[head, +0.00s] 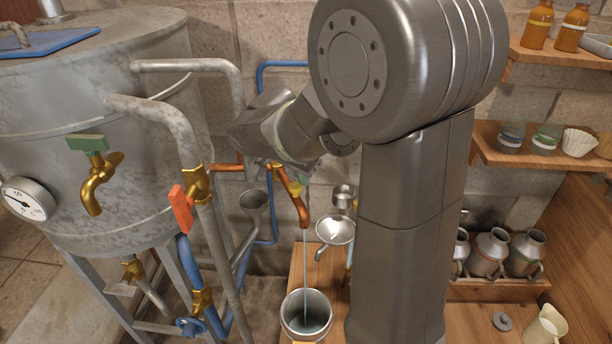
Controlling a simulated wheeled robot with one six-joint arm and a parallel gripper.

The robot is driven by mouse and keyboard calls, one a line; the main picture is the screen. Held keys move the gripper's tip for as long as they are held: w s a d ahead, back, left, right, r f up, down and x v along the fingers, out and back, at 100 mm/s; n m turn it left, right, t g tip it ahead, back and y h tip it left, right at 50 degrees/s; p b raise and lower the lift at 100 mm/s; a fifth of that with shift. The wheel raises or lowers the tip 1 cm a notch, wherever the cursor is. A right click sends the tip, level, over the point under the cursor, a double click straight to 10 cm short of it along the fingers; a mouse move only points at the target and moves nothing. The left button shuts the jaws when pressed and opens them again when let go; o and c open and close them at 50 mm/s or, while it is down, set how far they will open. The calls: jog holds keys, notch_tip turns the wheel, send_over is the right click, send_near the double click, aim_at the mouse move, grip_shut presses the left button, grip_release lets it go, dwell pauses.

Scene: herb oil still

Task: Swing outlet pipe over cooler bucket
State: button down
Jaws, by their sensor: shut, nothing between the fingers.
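The copper outlet pipe (290,192) curves down in the middle of the head view, with a small yellow piece on it. Its upper end is partly hidden by my arm. A thin pale stream falls from its mouth into an open metal bucket (305,318), which I take as the cooler bucket. The bucket stands below the pipe mouth, at the bottom of the view, with liquid inside. My wrist is just above the pipe's upper end. My gripper's fingers are hidden, so I cannot tell whether they touch the pipe.
A large metal still (80,130) with brass taps and a gauge (27,199) stands at left. An orange-handled valve (182,209) is left of the pipe. A funnel (335,230) is close at right. Metal jugs (490,252) and bottle shelves line the right side.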

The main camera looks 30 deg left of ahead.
jog(key=shift+s+a+f, duration=0.1)
jog(key=shift+s, duration=0.25)
